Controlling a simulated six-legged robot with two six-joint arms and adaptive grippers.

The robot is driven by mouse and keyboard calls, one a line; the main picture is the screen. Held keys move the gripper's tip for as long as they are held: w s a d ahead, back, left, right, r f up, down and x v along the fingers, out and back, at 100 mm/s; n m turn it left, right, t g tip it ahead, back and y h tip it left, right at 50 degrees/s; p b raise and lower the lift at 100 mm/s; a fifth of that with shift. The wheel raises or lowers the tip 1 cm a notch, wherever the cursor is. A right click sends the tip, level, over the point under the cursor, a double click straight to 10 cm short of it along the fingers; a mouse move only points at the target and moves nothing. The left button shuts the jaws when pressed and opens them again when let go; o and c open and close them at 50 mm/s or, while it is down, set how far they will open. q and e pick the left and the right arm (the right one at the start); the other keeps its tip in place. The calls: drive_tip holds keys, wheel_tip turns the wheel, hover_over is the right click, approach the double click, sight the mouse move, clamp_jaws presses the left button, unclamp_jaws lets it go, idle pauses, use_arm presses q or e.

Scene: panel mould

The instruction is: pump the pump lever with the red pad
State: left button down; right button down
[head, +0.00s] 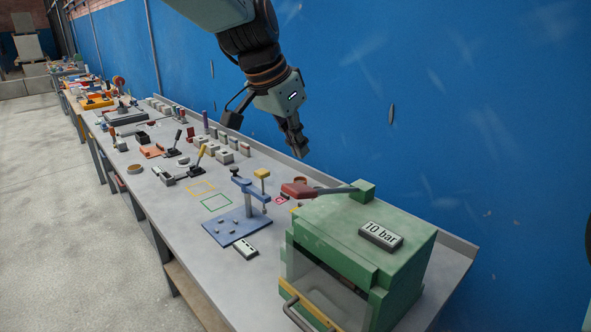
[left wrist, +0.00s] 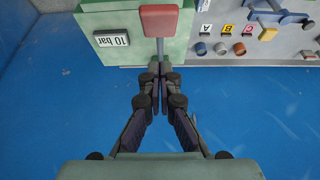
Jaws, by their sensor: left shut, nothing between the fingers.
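The pump lever is a grey bar (head: 335,190) with a red pad (head: 299,188) on its left end. Its other end meets a green block (head: 364,190) on top of the green machine (head: 345,235). My left gripper (head: 303,154) is shut and empty, pointing down above the lever in the head view. In the left wrist view its fingertips (left wrist: 160,70) meet at the near end of the lever bar, and the red pad (left wrist: 160,20) lies beyond them. I cannot tell whether they touch the bar. My right gripper is not in view.
The green machine carries a "10 bar" plate (head: 381,235). A blue stand (head: 238,228) with a yellow knob (head: 262,173) stands left of it. Several small levers and blocks fill the bench (head: 170,213) farther back. A blue wall (head: 440,90) runs behind the bench.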

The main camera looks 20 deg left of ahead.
sight(303, 187)
use_arm(q)
wheel_tip(303, 187, down, 5)
drive_tip(key=shift+w+f+p, duration=0.1)
drive_tip(key=shift+w+p, duration=0.05)
drive_tip(key=shift+p, duration=0.15)
drive_tip(key=shift+s+a+f, duration=0.15)
drive_tip(key=shift+s+f, duration=0.1)
drive_tip(key=shift+s, duration=0.15)
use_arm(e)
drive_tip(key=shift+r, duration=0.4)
use_arm(q)
drive_tip(key=shift+w+f, duration=0.2)
drive_tip(key=shift+w, duration=0.1)
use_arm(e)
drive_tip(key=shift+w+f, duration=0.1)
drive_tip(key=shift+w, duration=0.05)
